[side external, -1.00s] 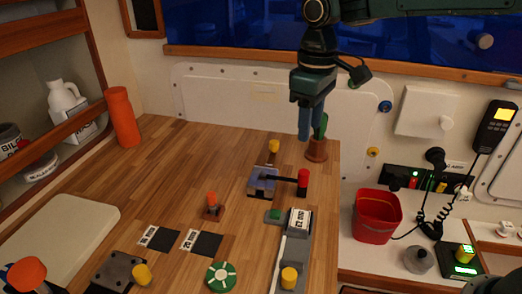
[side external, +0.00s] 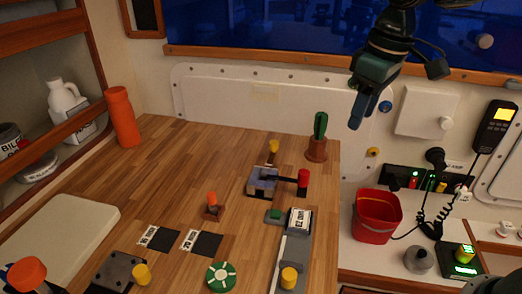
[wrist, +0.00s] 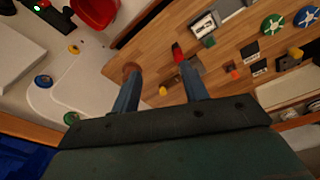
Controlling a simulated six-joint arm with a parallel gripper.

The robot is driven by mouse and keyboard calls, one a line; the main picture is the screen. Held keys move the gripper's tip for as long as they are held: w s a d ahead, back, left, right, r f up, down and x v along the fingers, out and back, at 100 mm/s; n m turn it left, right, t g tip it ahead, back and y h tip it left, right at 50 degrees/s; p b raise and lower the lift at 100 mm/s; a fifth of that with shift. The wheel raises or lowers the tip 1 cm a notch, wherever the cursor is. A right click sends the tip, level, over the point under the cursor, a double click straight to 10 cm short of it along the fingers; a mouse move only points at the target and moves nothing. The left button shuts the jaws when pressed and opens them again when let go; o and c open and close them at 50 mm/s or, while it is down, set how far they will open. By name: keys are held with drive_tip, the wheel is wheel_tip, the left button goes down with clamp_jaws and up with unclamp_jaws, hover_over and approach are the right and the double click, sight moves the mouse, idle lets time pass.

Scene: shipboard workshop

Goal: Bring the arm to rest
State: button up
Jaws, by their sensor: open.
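My gripper (side external: 363,108) hangs in the air at the upper right of the side external view, in front of the white wall panel and above the right edge of the wooden bench (side external: 180,160). In the wrist view my gripper (wrist: 160,95) shows two blue fingers spread apart with nothing between them. It is clear of everything on the bench. A potted cactus (side external: 318,140) stands on the bench's back right corner, below and left of my gripper.
A lever device with a red knob (side external: 303,177), a grey rail with a labelled block (side external: 299,218), a green wheel (side external: 221,276) and an orange bottle (side external: 122,117) are on the bench. A red bin (side external: 376,216) and a corded handset (side external: 494,125) are at right.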

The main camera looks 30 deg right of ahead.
drive_tip(key=s+d+f+m+t, duration=0.1)
drive_tip(key=s+d, duration=0.3)
drive_tip(key=s, duration=0.5)
drive_tip(key=s+d+f+m+t, duration=0.2)
drive_tip(key=s+d, duration=0.2)
drive_tip(key=s, duration=0.5)
drive_tip(key=shift+s+m+t, duration=0.25)
drive_tip(key=shift+m+t, duration=0.15)
drive_tip(key=shift+f, duration=0.1)
idle(0.6)
